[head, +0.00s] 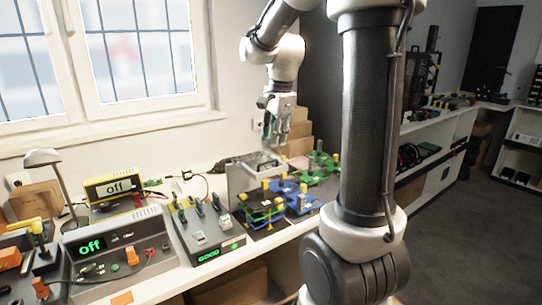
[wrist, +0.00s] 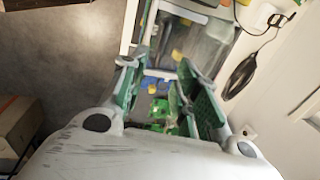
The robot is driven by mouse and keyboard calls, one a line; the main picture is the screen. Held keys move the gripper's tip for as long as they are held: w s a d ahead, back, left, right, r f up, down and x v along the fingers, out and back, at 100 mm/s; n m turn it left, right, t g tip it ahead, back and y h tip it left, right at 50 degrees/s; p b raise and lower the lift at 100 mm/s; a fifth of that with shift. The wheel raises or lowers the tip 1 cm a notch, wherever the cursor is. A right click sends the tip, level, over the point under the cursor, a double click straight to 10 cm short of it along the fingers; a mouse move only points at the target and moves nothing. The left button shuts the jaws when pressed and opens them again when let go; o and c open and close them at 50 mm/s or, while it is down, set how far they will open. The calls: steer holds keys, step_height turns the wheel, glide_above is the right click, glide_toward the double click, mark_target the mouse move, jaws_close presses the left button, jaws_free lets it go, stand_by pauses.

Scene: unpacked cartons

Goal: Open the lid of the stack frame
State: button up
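A grey metal box-shaped frame (head: 252,168), which looks like the stack frame, stands on the bench below my gripper. Its top looks like a flat grey panel, but I cannot make out a lid edge or handle. A grey, partly see-through structure (wrist: 198,45), probably the same frame, shows beyond the fingers in the wrist view. My gripper (head: 275,128) hangs above the frame, pointing down and apart from it. In the wrist view its two green-padded fingers (wrist: 163,88) are spread with a gap between them. Blurred green and yellow parts show through the gap; nothing looks held.
Blue frames with yellow posts (head: 298,195) and green ones (head: 318,170) stand right of the grey frame. Cartons (head: 298,130) are stacked behind.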

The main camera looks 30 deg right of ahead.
mark_target(272, 161)
steer(key=f, duration=0.3)
steer(key=w+f, duration=0.1)
steer(key=f, duration=0.3)
steer(key=shift+w, duration=0.2)
jaws_close()
